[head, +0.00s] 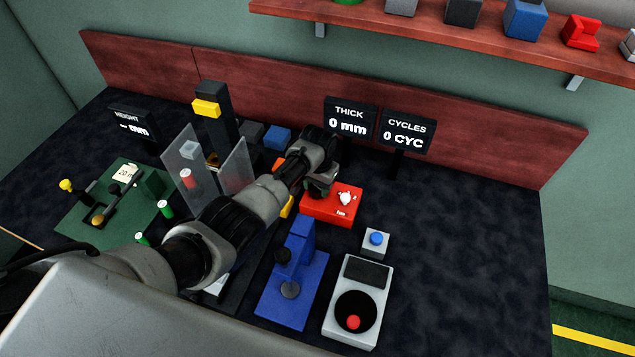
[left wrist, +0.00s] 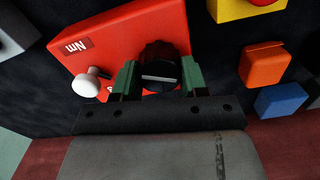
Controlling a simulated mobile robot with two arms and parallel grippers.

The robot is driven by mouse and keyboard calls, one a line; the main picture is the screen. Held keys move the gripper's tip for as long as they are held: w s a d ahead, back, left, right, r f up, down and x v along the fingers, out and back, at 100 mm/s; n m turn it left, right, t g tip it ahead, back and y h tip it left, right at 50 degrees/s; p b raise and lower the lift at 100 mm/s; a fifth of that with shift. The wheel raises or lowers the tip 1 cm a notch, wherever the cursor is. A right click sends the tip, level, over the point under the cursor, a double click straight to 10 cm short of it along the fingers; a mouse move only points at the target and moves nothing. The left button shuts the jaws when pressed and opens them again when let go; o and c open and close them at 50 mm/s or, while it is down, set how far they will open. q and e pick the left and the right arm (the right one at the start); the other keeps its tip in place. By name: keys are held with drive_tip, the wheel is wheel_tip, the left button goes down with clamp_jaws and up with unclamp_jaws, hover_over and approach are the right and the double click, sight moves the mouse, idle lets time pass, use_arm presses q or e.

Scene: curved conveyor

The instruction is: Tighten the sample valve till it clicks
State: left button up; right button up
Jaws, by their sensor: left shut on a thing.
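The red box (head: 325,212) stands on the dark table right of the middle, and it fills much of the left wrist view (left wrist: 110,42). It bears a black knob (left wrist: 160,58) with a pale line, which looks like the sample valve. A white knob (left wrist: 84,84) and an Nm label (left wrist: 74,47) are beside it. My left gripper (left wrist: 158,82) has its green fingers on either side of the black knob, shut on it. In the head view my left gripper (head: 318,184) hides that knob. My right gripper is not in view.
A blue press (head: 290,280), a grey device with a red button (head: 353,322) and a blue-button box (head: 375,243) stand in front of the red box. THICK (head: 350,116) and CYCLES (head: 407,132) displays stand behind. The table's right side is clear.

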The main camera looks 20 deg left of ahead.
use_arm(q)
drive_tip(key=shift+m, duration=0.5)
drive_tip(key=o, duration=0.9)
drive_tip(key=shift+o, duration=0.2)
wheel_tip(320, 180, up, 11)
drive_tip(key=shift+p, duration=0.4)
